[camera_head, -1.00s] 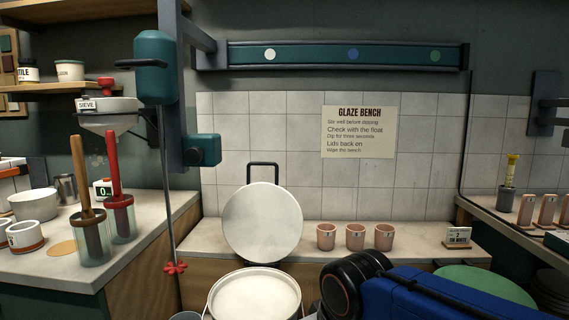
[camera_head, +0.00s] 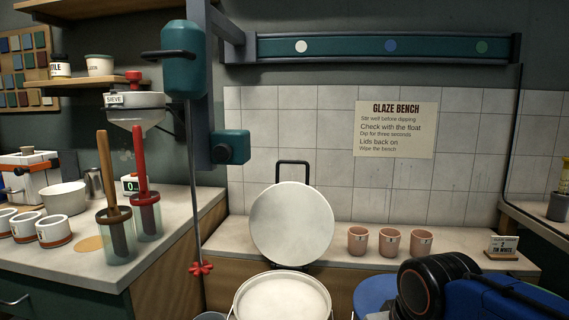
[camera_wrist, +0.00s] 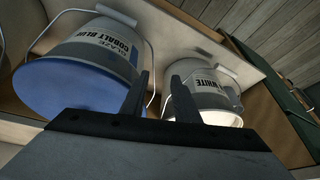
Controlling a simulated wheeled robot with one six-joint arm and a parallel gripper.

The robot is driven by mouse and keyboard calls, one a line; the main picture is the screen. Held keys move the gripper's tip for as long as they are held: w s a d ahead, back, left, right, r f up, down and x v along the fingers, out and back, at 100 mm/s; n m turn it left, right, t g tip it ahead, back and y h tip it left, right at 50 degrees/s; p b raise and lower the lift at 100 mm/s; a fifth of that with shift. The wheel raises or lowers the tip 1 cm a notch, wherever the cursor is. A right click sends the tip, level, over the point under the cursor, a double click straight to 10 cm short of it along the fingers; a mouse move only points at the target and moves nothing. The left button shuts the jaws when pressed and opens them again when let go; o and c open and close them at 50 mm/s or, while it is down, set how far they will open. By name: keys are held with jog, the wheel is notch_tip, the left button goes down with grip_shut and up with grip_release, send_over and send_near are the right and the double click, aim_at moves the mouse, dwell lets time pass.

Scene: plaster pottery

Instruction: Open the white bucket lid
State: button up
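The white bucket (camera_head: 283,298) stands at the bottom middle of the head view, its round top uncovered and showing pale white inside. Its round white lid (camera_head: 291,223) stands upright behind it, with a black handle (camera_head: 292,166) at the top. In the wrist view the white bucket (camera_wrist: 190,82) is tilted in the picture, with a label reading WHITE and a wire bail. My gripper (camera_wrist: 160,76) is open and empty; its fingers show between the white bucket and the cobalt blue bucket (camera_wrist: 92,52). The lid does not show clearly in the wrist view.
The blue bucket top (camera_head: 375,296) is right of the white bucket, beside my blue arm. Several terracotta cups (camera_head: 388,242) stand on the back ledge. A red-handled valve (camera_head: 201,268) hangs left of the bucket. The left bench (camera_head: 165,215) holds jars and bowls.

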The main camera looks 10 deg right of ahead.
jog(key=w+a+r+m+y, duration=0.1)
jog(key=w+a+m, duration=0.1)
jog(key=m+t+y, duration=0.2)
jog(key=m+y, duration=1.3)
jog(key=m, duration=0.5)
send_near(282, 162)
jog(key=x, duration=1)
jog(key=shift+w+a+f, duration=0.1)
jog(key=shift+w+a, duration=0.15)
jog(key=shift+w, duration=0.2)
jog(key=shift+s, duration=0.1)
grip_shut()
